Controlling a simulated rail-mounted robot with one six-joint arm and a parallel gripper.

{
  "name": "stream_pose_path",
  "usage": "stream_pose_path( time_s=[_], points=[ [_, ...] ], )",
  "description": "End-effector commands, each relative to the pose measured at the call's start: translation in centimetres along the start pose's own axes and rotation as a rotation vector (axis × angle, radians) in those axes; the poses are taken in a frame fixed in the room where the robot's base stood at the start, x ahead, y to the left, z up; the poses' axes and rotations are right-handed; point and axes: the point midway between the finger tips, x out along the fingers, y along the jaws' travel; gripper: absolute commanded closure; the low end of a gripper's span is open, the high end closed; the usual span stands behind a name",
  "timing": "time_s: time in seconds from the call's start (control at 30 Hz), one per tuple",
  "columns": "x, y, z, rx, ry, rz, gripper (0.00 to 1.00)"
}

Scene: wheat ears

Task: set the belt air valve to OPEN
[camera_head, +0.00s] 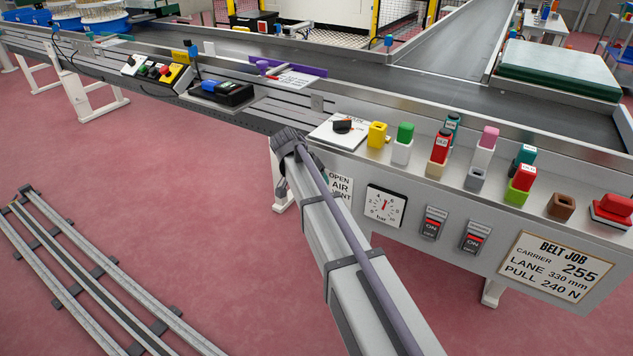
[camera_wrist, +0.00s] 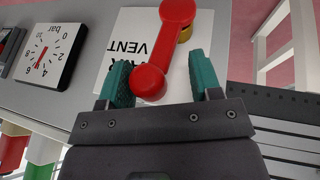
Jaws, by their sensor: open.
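The air valve's red lever (camera_wrist: 163,48) shows in the wrist view, with a round knob at each end and a brass part behind its upper end. It lies slanted across a white label plate (camera_wrist: 128,28) with upside-down lettering; in the head view this plate (camera_head: 341,188) reads OPEN, AIR and a partly covered VENT. My gripper (camera_wrist: 161,77) is open, its teal fingertips on either side of the lever's lower knob. A gap shows at the right finger; contact at the left is unclear.
A pressure gauge (camera_head: 385,206) sits right of the plate, with two switches (camera_head: 433,223) (camera_head: 475,238) and a BELT JOB sign (camera_head: 555,267) beyond. Above are a black knob (camera_head: 343,126) and several coloured blocks. The pink floor is open on the left, with rails (camera_head: 90,265).

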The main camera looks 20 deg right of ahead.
Motion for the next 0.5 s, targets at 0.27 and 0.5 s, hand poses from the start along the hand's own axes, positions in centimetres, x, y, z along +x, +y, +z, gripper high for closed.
stream_pose_path(
  time_s=[0.27, 0.5],
  points=[
    [-7.8, 0.6, -0.5, 0.000, -0.001, 0.002, 0.42],
    [-9.7, 0.3, -0.1, 0.002, -0.001, 0.002, 0.42]
  ],
)
